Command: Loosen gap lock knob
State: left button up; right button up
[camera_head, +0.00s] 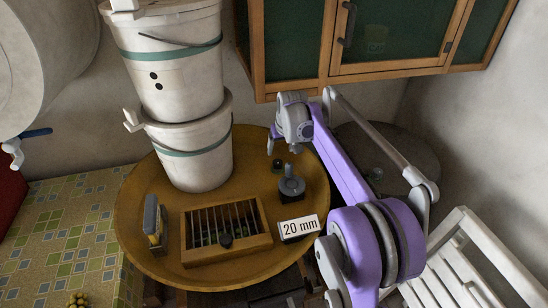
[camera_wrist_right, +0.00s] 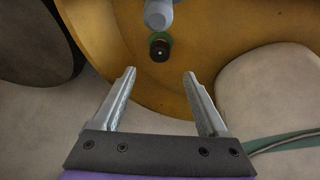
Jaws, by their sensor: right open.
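A slatted wooden box (camera_head: 188,244) with thin bars sits near the front of the round yellow-brown table (camera_head: 130,225). A black knob (camera_head: 226,240) stands at its front side; it looks like the gap lock knob. My right gripper (camera_head: 283,148) is open and empty above the back right of the table, well away from the box and knob. In the right wrist view, its two fingers (camera_wrist_right: 160,75) are apart with nothing between them. Beyond the fingertips are a small dark round piece with a green rim (camera_wrist_right: 160,49) and a grey post (camera_wrist_right: 158,14). My left gripper is not in view.
Two stacked white buckets (camera_head: 188,155) stand at the table's back left. A dark-based grey post (camera_head: 291,186) and a "20 mm" sign (camera_head: 299,228) are on the right. A grey-and-yellow block (camera_head: 153,222) stands left of the box. A wooden cabinet (camera_head: 290,75) hangs above.

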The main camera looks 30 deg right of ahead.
aim_at(278, 162)
jog(key=x, duration=0.9)
jog(key=shift+f, duration=0.3)
grip_shut()
